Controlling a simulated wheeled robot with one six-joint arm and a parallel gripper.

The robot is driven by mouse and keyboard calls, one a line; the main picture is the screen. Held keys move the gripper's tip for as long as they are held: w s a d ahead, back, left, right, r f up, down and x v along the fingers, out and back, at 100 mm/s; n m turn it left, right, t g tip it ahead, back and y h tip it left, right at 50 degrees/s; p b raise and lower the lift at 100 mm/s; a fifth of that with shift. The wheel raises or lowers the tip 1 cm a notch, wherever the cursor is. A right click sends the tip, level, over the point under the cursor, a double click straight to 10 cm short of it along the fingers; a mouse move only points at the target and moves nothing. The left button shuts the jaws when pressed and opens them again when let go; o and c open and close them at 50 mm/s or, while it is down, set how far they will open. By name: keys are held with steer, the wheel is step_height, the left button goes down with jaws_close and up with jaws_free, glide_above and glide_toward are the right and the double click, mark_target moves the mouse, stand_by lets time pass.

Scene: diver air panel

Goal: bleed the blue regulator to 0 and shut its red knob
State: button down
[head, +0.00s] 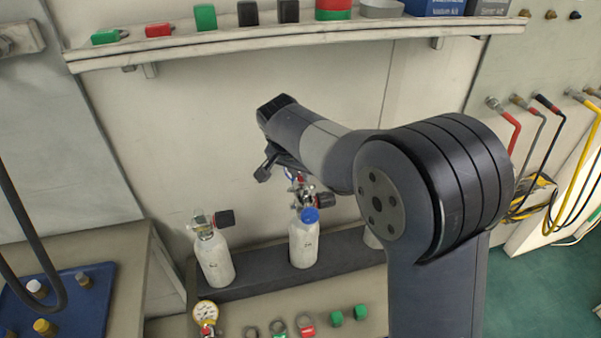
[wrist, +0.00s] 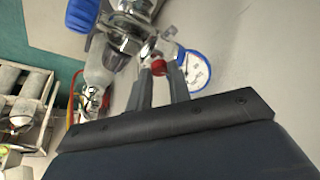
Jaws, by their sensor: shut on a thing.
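The blue regulator (head: 303,192) sits on top of the middle white cylinder (head: 303,246), which stands upright. Its blue knob (head: 310,215) faces the front and also shows at the top left of the wrist view (wrist: 82,14). Its blue-rimmed white gauge (wrist: 197,71) is beside my right finger; the needle reading is too small to tell. The red knob (wrist: 158,67) lies between my fingertips. My gripper (wrist: 159,72) is shut on it. In the head view my arm reaches over from the right, and my fingertips are mostly hidden.
Another white cylinder (head: 214,260) with a black-knobbed valve stands to the left. A third is mostly hidden behind my arm. A yellow gauge (head: 206,312) and small red and green parts lie on the front bench. A loaded shelf (head: 300,38) runs above. Hoses hang at right.

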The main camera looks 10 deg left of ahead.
steer(key=shift+m, duration=0.6)
steer(key=shift+h, duration=0.3)
steer(key=c, duration=1.3)
jaws_free()
steer(key=v, duration=0.7)
steer(key=shift+r+b, duration=0.25)
steer(key=shift+b, duration=0.05)
